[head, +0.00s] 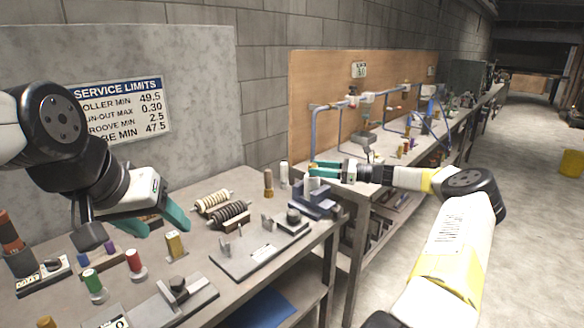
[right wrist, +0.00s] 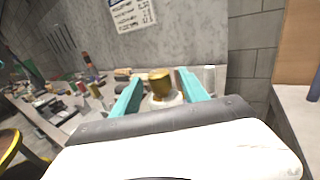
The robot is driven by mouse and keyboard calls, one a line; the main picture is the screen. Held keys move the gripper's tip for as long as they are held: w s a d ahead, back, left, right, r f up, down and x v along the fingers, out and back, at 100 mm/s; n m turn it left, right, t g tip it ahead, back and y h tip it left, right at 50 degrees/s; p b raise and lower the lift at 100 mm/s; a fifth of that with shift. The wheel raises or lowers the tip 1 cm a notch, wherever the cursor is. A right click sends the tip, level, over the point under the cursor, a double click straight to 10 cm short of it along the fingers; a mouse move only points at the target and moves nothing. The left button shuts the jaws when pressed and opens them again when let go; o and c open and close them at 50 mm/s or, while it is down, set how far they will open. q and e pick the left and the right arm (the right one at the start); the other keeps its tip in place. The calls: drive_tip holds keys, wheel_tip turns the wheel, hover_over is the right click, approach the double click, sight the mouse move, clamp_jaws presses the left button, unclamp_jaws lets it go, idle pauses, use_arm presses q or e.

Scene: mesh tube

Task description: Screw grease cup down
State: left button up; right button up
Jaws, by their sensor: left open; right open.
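In the head view my right gripper (head: 315,171) is over the blue-grey fixture (head: 320,209) at the bench's right end, and the cup is mostly hidden by the fingers. My left gripper (head: 156,222) is open and empty above the left part of the bench.
The near bench (head: 250,258) holds two spring-like rollers (head: 229,213), a brass cylinder (head: 268,183), a grey plate with posts (head: 250,250), and red (head: 134,262) and green (head: 93,284) capped pieces. A wall sign (head: 120,108) stands behind. A second bench with blue pipes (head: 317,130) extends right.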

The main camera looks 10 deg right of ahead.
drive_tip(key=x, duration=0.5)
drive_tip(key=shift+a, duration=0.1)
clamp_jaws()
drive_tip(key=shift+m+t, duration=0.3)
drive_tip(key=shift+t, duration=0.1)
